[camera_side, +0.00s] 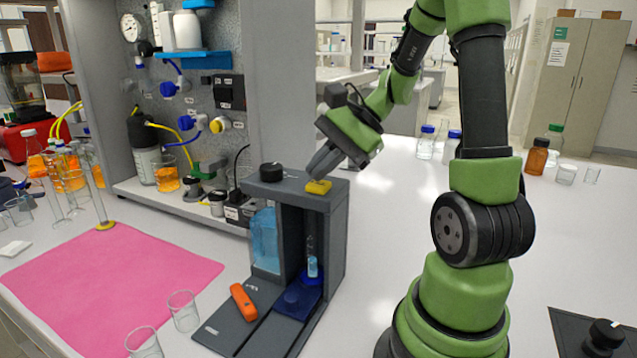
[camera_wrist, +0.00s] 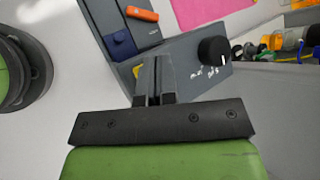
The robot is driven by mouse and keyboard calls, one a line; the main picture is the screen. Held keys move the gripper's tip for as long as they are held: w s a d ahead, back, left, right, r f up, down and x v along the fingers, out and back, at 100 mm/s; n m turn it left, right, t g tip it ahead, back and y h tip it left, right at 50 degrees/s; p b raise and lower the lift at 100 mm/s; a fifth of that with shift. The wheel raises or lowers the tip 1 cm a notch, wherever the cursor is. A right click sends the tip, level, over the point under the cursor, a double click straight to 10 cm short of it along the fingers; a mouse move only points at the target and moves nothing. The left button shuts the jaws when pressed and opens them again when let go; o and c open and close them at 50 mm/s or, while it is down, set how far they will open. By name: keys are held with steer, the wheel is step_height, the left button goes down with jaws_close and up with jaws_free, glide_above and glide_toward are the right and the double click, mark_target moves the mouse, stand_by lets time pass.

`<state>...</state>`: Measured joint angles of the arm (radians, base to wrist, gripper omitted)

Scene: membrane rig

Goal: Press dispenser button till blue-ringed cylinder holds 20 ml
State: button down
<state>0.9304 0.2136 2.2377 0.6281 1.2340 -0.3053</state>
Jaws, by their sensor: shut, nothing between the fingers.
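The grey dispenser (camera_side: 338,225) stands on the white bench with a yellow button (camera_side: 318,187) and a black knob (camera_side: 271,171) on its top. In the wrist view the button (camera_wrist: 137,71) shows only as a sliver beside my fingers. The cylinder (camera_side: 311,245) stands upright in the dispenser's bay on a blue base (camera_side: 311,280), with pale blue liquid low in it; its graduations are too small to read. My gripper (camera_side: 312,172) is shut and empty, fingertips angled down at the button. I cannot tell whether they touch it.
A blue-filled tank (camera_side: 264,240) is at the dispenser's left. An orange object (camera_side: 243,302) lies on its front plate. Empty beakers (camera_side: 183,310) stand at the front left by a pink mat (camera_side: 110,275). A grey panel rig (camera_side: 280,90) rises behind. The bench at right is mostly clear.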

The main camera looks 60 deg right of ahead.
mark_target(321, 185)
steer(key=shift+f, duration=0.45)
stand_by(0.3)
steer(key=shift+r, duration=1)
steer(key=shift+r, duration=2.5)
steer(key=shift+a, duration=0.1)
steer(key=s+a+n+h, duration=0.4)
steer(key=s+a+n, duration=0.4)
steer(key=a+n, duration=0.4)
steer(key=r+n, duration=0.1)
steer(key=n, duration=0.1)
steer(key=shift+a+n, duration=0.3)
steer(key=shift+a, duration=0.05)
